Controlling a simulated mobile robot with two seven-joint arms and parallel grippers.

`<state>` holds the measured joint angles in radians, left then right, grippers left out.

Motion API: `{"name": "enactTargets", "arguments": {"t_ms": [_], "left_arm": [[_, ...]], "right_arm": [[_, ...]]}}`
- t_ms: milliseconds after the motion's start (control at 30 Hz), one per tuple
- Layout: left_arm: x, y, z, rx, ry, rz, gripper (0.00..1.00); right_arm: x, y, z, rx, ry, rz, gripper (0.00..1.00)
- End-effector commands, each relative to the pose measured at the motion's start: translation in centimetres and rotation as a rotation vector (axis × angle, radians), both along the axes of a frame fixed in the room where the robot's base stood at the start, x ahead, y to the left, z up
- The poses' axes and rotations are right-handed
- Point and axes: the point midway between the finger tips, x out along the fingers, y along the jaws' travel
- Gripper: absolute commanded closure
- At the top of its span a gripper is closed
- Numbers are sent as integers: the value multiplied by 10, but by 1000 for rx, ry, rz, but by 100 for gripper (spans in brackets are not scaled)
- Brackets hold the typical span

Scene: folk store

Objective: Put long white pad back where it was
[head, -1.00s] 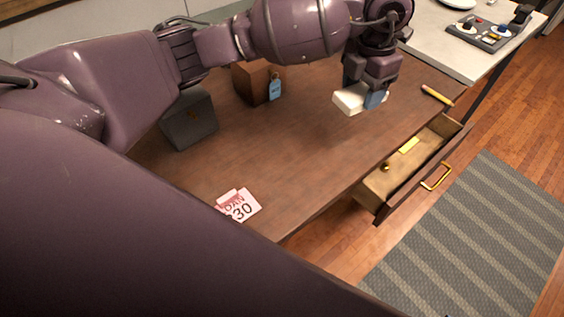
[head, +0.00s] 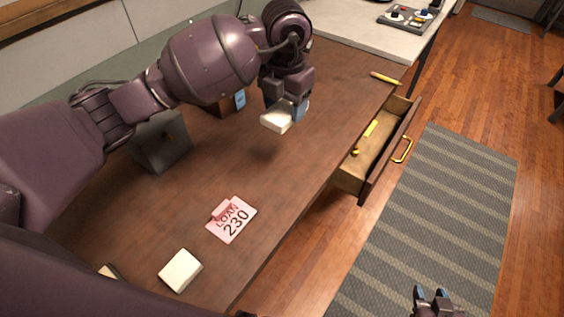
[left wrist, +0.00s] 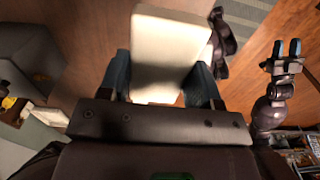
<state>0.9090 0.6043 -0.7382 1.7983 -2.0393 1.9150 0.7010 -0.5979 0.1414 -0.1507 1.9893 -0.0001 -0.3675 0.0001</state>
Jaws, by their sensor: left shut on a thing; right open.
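A long white pad (head: 276,119) is held above the brown desk by my left gripper (head: 288,108). In the left wrist view the pad (left wrist: 168,50) sits between the two blue fingers, which are shut on its sides. A smaller, squarish white pad (head: 181,270) lies on the near end of the desk. My right gripper (head: 433,293) is open and empty beyond the desk's right side, over the striped rug. It also shows in the left wrist view (left wrist: 284,50).
A drawer (head: 372,165) with a brass handle stands open, holding small yellow things. A pink card (head: 231,220) reading 230 lies on the desk. A dark grey box (head: 160,142) and a brown box (head: 222,106) stand at the left. A yellow pencil (head: 385,79) lies at the far edge.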

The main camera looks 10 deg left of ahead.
Motion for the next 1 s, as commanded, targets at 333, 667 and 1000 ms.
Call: {"name": "enactTargets", "arguments": {"t_ms": [333,667,1000], "left_arm": [[-1,0,-79,0,6,0,64],[0,0,-129,0,2,-1,64],[-1,0,-158,0,4,0,64]], "right_arm": [[2,-1,-1,-4,-5,3,57],[-7,-2,-9,-3,15,-2,57],[-8,-1,-14,0,22,-5,57]]}}
